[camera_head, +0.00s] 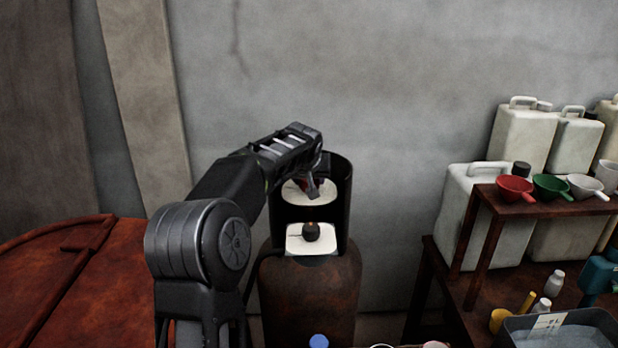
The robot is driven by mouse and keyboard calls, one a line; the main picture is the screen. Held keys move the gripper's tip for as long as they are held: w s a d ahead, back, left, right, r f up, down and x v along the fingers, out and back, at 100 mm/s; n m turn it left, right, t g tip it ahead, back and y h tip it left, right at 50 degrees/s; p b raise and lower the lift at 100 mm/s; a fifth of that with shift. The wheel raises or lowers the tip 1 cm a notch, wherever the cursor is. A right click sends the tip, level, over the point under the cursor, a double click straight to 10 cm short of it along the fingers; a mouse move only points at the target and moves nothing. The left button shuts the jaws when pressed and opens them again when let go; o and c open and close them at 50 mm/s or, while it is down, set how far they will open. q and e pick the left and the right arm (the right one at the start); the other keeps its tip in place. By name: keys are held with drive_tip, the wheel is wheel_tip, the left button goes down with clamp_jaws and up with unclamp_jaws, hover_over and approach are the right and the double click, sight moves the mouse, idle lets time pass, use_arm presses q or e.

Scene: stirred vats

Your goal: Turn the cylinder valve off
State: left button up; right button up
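A rusty brown cylinder (310,292) stands against the wall, with a dark open collar (341,205) around its top. Inside the collar are a white rounded piece (293,196) and, lower down, a white plate with a small dark round knob (311,231). A small red part (301,183), perhaps the valve handle, shows beside my fingers and is mostly hidden. My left gripper (313,190) comes in from the left and points down inside the collar, at the red part. Whether its fingers are closed on it is too small to tell. My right gripper is not in view.
A large rusty vat lid (75,275) is at the left. At the right, a wooden rack (540,206) holds funnels, beside white jugs (522,135). A dark tub (565,330) and small bottles stand at the lower right. The wall is close behind the cylinder.

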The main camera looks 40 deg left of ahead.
use_arm(q)
drive_tip(key=shift+a+r+m+t+h+p, duration=0.15)
drive_tip(key=shift+m+t+h+p, duration=0.25)
drive_tip(key=shift+m+h+p, duration=0.3)
drive_tip(key=shift+m+h, duration=0.4)
drive_tip(key=shift+m, duration=0.5)
drive_tip(key=m+h, duration=0.3)
drive_tip(key=shift+m+t, duration=0.3)
drive_tip(key=shift+t, duration=0.1)
drive_tip(key=shift+w+m+h+p, duration=0.1)
drive_tip(key=shift+m+h+p, duration=0.65)
drive_tip(key=shift+m, duration=0.35)
drive_tip(key=shift+d+m+h+p, duration=0.2)
drive_tip(key=shift+m+h+p, duration=0.2)
drive_tip(key=shift+m+h, duration=0.3)
drive_tip(key=o, duration=1.3)
drive_tip(key=shift+o, duration=0.2)
